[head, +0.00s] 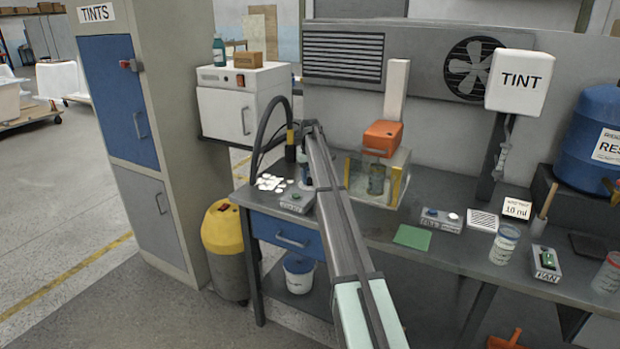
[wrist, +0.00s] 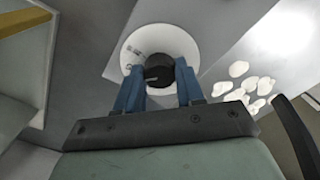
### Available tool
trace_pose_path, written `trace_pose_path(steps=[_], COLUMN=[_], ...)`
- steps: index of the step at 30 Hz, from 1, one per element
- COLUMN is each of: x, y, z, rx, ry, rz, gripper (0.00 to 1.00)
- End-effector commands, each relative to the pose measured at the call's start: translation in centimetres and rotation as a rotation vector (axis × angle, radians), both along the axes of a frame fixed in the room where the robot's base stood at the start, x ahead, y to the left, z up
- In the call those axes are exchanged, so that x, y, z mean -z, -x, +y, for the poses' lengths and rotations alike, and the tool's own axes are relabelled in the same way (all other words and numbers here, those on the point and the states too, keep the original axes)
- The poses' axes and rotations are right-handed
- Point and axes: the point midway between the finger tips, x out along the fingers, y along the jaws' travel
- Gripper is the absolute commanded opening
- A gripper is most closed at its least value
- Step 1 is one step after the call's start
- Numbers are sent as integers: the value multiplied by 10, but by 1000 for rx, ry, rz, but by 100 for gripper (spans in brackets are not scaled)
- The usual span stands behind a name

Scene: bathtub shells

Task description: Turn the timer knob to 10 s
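The timer's dial is a round white disc (wrist: 160,42) with small dark marks at its upper left in the wrist view. The dark timer knob (wrist: 158,70) is at its middle. My gripper (wrist: 159,66) has one blue finger on each side of the knob, with no clear gap left, so it looks shut on it. The fingers and palm hide part of the dial, and I cannot read the setting. In the head view my gripper (head: 303,172) points down at the back of the bench, and I cannot make out the dial there.
Several white pieces (wrist: 243,80) lie beside the dial in the wrist view. In the head view a small grey box (head: 296,201) is in front of my gripper. A glass tank (head: 398,178) with an orange-headed device (head: 382,136) stands to the right. A green mat (head: 412,237) lies on the bench.

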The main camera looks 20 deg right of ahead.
Motion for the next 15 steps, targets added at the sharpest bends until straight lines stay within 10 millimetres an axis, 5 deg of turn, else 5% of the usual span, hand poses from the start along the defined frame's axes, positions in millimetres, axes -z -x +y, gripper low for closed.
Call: trace_pose_path(steps=[8,15], x=[0,-1], y=[0,0], z=[0,0], rx=[-1,-1], ry=[0,0], rz=[0,0], gripper=[63,63])
